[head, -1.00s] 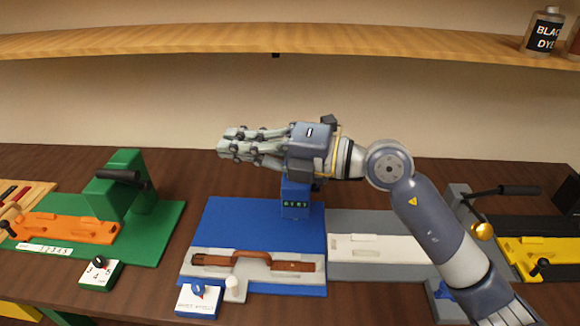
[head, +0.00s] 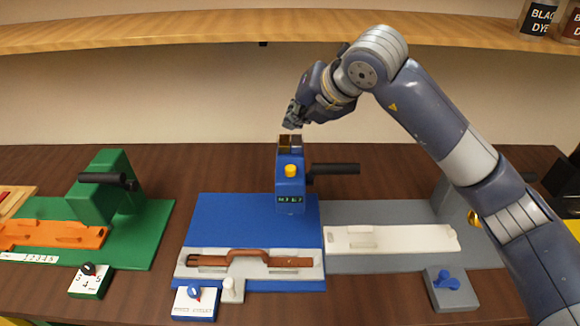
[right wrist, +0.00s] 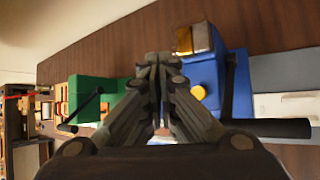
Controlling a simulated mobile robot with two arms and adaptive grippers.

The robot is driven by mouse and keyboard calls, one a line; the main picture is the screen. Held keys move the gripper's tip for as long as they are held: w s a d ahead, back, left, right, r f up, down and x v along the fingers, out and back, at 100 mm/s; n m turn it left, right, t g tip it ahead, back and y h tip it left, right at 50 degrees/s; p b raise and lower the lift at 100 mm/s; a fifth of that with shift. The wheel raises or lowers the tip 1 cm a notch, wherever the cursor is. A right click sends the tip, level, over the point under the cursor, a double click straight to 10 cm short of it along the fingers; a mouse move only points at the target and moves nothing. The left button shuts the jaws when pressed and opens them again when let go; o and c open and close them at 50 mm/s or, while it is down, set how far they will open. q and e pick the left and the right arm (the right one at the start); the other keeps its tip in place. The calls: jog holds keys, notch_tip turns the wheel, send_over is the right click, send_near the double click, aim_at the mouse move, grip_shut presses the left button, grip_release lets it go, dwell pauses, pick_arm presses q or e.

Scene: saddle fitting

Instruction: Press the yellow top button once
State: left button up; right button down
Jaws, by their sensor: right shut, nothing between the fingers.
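The yellow button (head: 291,170) sits on the upper front of the blue press (head: 289,190). In the right wrist view the yellow button (right wrist: 198,92) shows just right of my fingers. My right gripper (head: 291,122) is shut and empty. In the head view it appears above the blue press's top, apart from the button, with its fingers pointing down and left. In the right wrist view my right gripper's closed fingertips (right wrist: 158,62) are in the middle of the picture. My left gripper is not in view.
A black handle (head: 335,169) sticks out to the right of the blue press. A green press (head: 103,190) stands at left, a grey station (head: 390,250) at right. A brown piece (head: 250,258) lies in the front fixture. A wooden shelf (head: 200,38) runs above.

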jog(key=shift+f, duration=0.1)
jog(key=b, duration=0.4)
send_over(294, 167)
notch_tip(294, 167, down, 8)
jog(key=shift+r, duration=0.1)
jog(key=shift+w+f+b, duration=0.1)
jog(key=shift+f+b, duration=0.3)
jog(key=shift+f, duration=0.05)
dwell(0.9)
jog(key=shift+f+b, duration=0.35)
jog(key=shift+b, duration=0.3)
